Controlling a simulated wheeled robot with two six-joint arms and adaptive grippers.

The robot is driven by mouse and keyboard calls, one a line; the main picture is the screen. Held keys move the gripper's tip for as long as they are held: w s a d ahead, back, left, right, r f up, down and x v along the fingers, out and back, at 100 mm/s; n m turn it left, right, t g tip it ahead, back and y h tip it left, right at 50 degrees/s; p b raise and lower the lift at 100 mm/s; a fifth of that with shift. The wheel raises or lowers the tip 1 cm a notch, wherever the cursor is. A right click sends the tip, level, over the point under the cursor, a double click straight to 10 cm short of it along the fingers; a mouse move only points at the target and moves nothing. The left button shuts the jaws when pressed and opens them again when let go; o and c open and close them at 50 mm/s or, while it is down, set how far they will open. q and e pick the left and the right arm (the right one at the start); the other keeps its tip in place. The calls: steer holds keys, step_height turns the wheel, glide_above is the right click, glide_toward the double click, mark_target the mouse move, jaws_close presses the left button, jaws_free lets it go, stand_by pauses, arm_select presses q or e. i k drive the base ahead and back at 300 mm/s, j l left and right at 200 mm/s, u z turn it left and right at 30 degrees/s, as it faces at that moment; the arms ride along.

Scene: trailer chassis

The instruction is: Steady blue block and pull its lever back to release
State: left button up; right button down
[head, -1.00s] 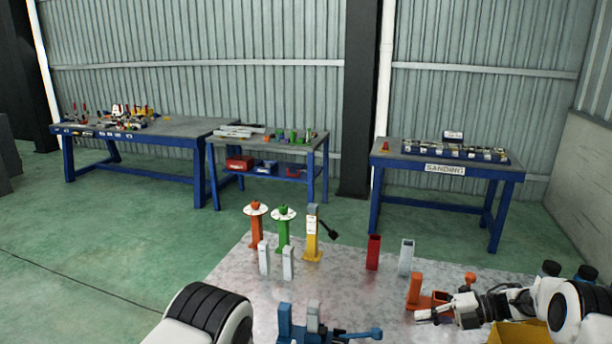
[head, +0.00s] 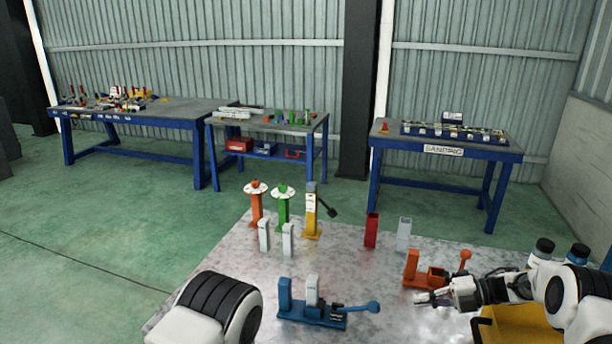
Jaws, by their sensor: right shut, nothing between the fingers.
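The blue block (head: 312,313) sits on the metal table near its front. It has an upright at its left end, a light grey post standing in it, and a lever (head: 362,307) with a round knob reaching right. My right gripper (head: 422,298) is shut and empty, right of the lever knob and apart from it, just in front of an orange block with a lever (head: 430,272). My left arm shows only as a dark ribbed and white link at the lower left; its gripper is out of the picture.
Behind stand orange (head: 256,206), green (head: 283,208) and yellow (head: 311,214) posts, two grey posts, a red tube (head: 372,231) and a grey tube (head: 404,234). A yellow bin (head: 520,325) is at the lower right. The table between the blue block and the tubes is clear.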

mark_target(358, 309)
steer(key=k+j, duration=0.1)
steer(key=k, duration=0.8)
